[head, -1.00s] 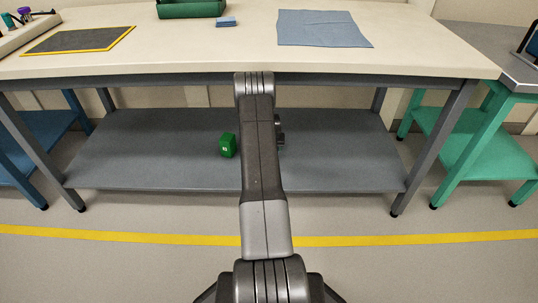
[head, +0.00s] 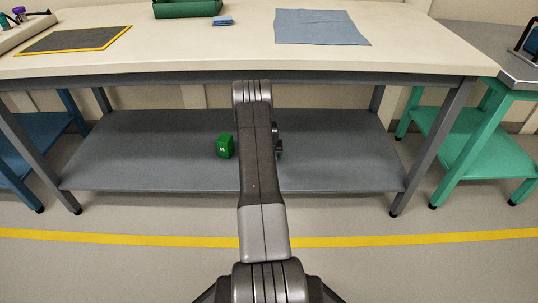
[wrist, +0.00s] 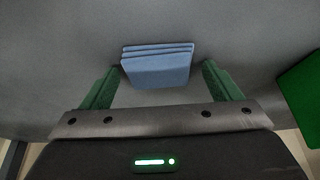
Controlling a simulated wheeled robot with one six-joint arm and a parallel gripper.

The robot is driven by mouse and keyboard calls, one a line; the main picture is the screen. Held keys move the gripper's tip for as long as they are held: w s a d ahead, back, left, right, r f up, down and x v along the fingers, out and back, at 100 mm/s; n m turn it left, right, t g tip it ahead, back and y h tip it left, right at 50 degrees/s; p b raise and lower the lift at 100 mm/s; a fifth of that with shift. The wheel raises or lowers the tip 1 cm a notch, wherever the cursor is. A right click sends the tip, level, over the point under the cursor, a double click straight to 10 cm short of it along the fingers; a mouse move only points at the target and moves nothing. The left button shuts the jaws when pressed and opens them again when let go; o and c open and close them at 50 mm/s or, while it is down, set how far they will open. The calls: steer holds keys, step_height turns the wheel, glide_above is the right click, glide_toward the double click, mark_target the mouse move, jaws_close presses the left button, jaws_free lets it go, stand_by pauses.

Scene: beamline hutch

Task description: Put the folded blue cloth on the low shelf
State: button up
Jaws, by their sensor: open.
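The folded blue cloth (wrist: 158,68) shows in the wrist view, its layered edge at the far side, against the grey surface of the low shelf. It appears to lie on the shelf. My gripper (wrist: 160,82) is open, with a green finger on each side of the cloth and a visible gap at each finger. The low shelf (head: 330,170) is the grey board under the bench.
A green block (head: 225,146) stands on the shelf left of my arm; a green shape (wrist: 303,95) shows at right in the wrist view. The bench top (head: 190,55) overhangs the shelf. It carries a small blue folded item (head: 222,21) and a flat blue cloth (head: 320,27).

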steer(key=shift+r, duration=0.1)
steer(key=shift+r+p, duration=0.3)
steer(key=shift+p, duration=0.05)
steer(key=p+v, duration=0.3)
steer(key=v, duration=0.8)
steer(key=shift+s+r, duration=0.2)
steer(key=shift+s, duration=0.05)
